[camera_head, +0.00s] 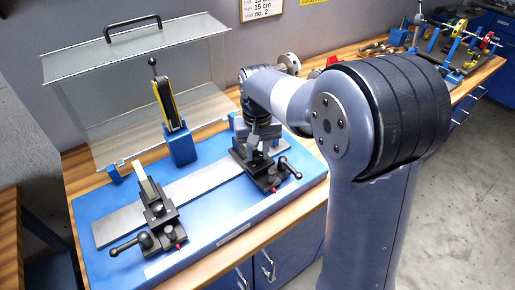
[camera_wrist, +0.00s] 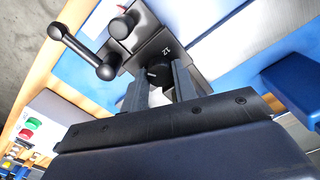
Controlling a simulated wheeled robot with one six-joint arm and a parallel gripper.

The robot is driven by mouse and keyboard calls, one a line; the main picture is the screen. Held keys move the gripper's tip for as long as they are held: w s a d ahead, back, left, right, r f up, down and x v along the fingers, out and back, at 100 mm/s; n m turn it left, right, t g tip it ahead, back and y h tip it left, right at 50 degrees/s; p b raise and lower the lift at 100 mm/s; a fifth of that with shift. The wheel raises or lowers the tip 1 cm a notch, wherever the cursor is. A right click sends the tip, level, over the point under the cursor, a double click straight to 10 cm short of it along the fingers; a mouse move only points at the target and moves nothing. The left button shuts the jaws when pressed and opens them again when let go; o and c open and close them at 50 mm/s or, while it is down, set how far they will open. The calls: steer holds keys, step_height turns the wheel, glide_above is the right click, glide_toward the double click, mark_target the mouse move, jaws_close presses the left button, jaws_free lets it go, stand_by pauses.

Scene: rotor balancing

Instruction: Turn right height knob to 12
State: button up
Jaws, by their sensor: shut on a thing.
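The right height knob (camera_wrist: 155,73) is a dark round knob with a white mark, between my fingertips in the wrist view. My gripper (camera_wrist: 158,86) is shut on it, with one grey finger on each side. White characters that seem to read 12, turned in the picture, show on the black block just beyond the knob. In the head view my gripper (camera_head: 260,137) is over the black right support (camera_head: 266,176). My arm and gripper hide the knob there.
The left support (camera_head: 155,205) stands on the blue base (camera_head: 110,225), with a lever at its front. A yellow-and-black upright device (camera_head: 166,100) stands behind, near the clear cover (camera_head: 95,95). The right support's ball-ended lever (camera_wrist: 85,52) sticks out near my gripper.

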mark_target(258, 154)
steer(key=shift+m, duration=0.3)
steer(key=o, duration=1)
step_height(258, 154, up, 11)
steer(key=shift+c, duration=0.3)
